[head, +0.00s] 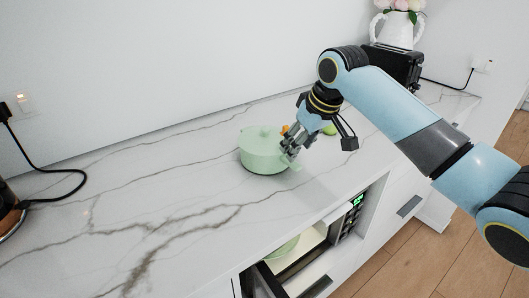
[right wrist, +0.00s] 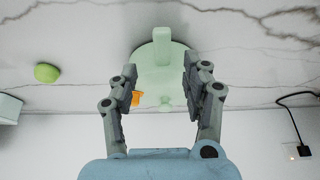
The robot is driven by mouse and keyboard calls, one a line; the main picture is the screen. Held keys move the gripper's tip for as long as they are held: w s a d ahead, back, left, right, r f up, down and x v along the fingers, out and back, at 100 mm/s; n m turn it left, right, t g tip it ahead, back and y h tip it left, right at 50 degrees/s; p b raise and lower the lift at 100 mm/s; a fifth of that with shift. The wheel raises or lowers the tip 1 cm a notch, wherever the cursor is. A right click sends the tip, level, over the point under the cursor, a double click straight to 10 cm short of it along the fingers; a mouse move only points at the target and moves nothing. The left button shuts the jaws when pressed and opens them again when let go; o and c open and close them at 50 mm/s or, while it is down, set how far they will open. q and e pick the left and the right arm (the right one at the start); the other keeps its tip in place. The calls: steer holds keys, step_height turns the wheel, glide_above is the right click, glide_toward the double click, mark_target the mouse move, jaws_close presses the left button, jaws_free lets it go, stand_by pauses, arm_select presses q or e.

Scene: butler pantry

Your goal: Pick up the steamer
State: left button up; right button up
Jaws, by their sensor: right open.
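The steamer (head: 258,152) is a pale green lidded pot with a small knob and side handles, standing upright on the marble counter. My right gripper (head: 289,153) is at the steamer's right side, by its side handle. In the right wrist view the steamer (right wrist: 160,80) lies between and beyond the spread fingers of the right gripper (right wrist: 159,72), with one handle pointing to the top of the picture. The fingers are open, and I cannot tell whether they touch it. My left gripper is not in view.
A small orange object (right wrist: 137,98) is close by the steamer, and a green fruit (head: 330,130) lies behind my right gripper. A black toaster (head: 398,66) and white pitcher (head: 397,28) stand at the far end. Below is an open microwave (head: 318,240). The left counter is mostly clear.

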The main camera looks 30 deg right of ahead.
steer(key=shift+x, duration=0.9)
steer(key=x, duration=0.5)
steer(key=shift+s+a, duration=0.1)
steer(key=shift+a, duration=0.05)
steer(key=shift+f, duration=0.1)
steer(key=c, duration=0.3)
jaws_close()
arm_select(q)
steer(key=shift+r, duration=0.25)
